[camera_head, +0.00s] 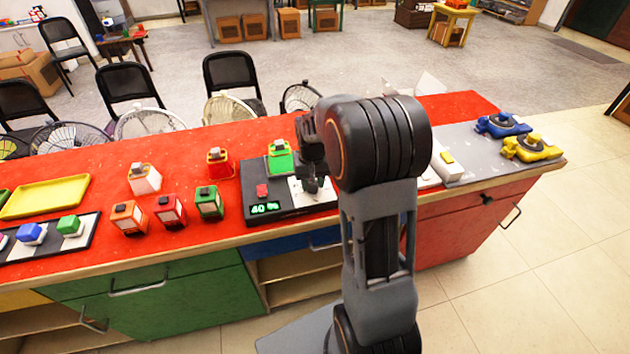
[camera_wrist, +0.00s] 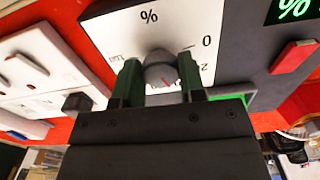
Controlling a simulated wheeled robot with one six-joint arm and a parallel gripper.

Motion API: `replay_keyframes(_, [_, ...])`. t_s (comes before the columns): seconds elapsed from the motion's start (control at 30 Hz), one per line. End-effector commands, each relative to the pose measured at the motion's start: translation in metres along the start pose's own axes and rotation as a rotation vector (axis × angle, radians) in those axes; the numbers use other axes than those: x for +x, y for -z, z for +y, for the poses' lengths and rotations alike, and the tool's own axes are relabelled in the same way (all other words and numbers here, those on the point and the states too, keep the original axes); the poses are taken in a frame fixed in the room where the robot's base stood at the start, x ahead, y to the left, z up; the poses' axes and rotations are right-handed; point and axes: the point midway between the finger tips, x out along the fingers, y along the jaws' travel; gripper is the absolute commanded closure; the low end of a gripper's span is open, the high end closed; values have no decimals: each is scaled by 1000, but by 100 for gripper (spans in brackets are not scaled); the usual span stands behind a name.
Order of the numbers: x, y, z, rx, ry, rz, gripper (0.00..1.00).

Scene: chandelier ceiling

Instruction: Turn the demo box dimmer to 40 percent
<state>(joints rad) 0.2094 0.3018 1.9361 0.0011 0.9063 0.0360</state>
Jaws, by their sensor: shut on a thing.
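The demo box (camera_head: 256,181) is a dark box on the red counter, with a red button (camera_head: 262,190) and a green display (camera_head: 264,208) that reads 40 %. The display also shows at the top right of the wrist view (camera_wrist: 293,9). The dimmer knob (camera_wrist: 160,68) is a grey round knob with a red mark, on a white dial plate (camera_wrist: 185,20) printed with % and numbers. My gripper (camera_wrist: 159,80) has its two green-tipped fingers on either side of the knob, shut on it. In the head view my arm hides much of the dial.
White switch plates (camera_wrist: 38,60) are beside the box. Blue (camera_head: 502,124) and yellow (camera_head: 532,147) devices sit at the right end.

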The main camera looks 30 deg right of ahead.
Motion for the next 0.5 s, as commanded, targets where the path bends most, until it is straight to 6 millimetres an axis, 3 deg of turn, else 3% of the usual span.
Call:
replay_keyframes(0.27, [-3, 4, 0, -1, 0, 15, 86])
replay_keyframes(0.3, [-3, 4, 0, -1, 0, 15, 60])
replay_keyframes(0.5, [-2, 2, 0, -3, -1, 9, 41])
